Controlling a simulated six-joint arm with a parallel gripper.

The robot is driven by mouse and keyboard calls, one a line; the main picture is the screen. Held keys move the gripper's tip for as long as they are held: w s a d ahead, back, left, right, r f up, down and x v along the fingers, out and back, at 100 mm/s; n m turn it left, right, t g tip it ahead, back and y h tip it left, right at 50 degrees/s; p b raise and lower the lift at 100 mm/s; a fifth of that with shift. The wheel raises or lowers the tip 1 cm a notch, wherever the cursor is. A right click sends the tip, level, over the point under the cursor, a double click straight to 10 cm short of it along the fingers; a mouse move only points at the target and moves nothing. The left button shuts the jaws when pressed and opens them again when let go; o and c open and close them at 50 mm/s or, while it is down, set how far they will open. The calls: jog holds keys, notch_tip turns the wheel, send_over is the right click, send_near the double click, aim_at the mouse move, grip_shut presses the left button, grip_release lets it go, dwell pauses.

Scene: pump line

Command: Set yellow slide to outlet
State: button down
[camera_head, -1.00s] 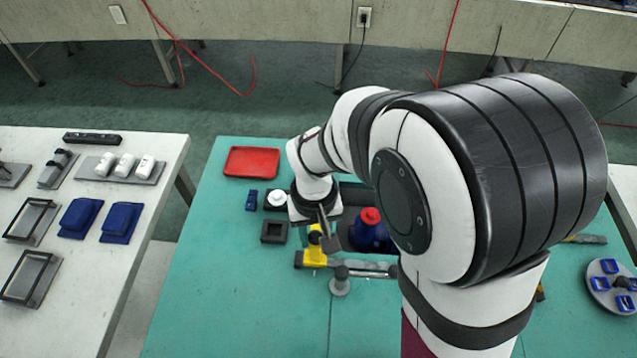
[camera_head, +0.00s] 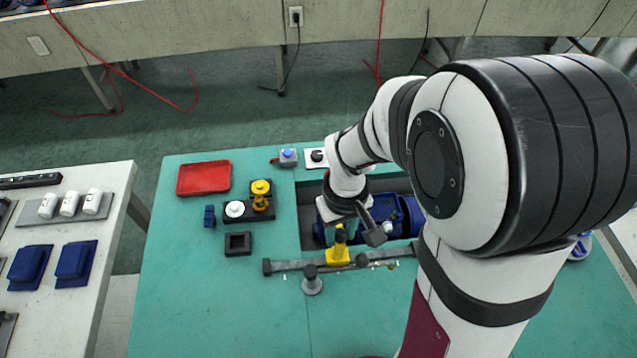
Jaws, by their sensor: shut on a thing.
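The yellow slide (camera_head: 338,254) sits on a long grey rail (camera_head: 290,265), left of the rail's middle. Its upright handle rises up to my gripper (camera_head: 342,228). My gripper reaches down from behind and is shut on the slide's upper part; the fingertips are small and partly hidden. No outlet marking is readable on the rail. The rail's right part is partly covered by my arm.
Behind the rail, a blue pump body (camera_head: 408,216) lies in a dark recess. A grey post (camera_head: 312,282) stands just in front of the rail. A black square holder (camera_head: 238,244), a yellow fitting (camera_head: 261,190) and a red tray (camera_head: 204,178) are left. The front-left table is clear.

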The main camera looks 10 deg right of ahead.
jog(key=c, duration=0.5)
grip_release()
jog(key=shift+c, duration=0.2)
notch_tip(320, 180, up, 16)
jog(key=shift+f, duration=0.1)
jog(key=s+f+m+y, duration=0.1)
jog(key=s+m, duration=0.3)
jog(key=s, duration=0.4)
jog(key=s+a+f+m, duration=0.1)
jog(key=s+f+m, duration=0.2)
jog(key=s, duration=0.5)
jog(key=shift+a+f+m+y, duration=0.3)
jog(key=shift+f+m+y, duration=0.1)
jog(key=shift+m, duration=0.4)
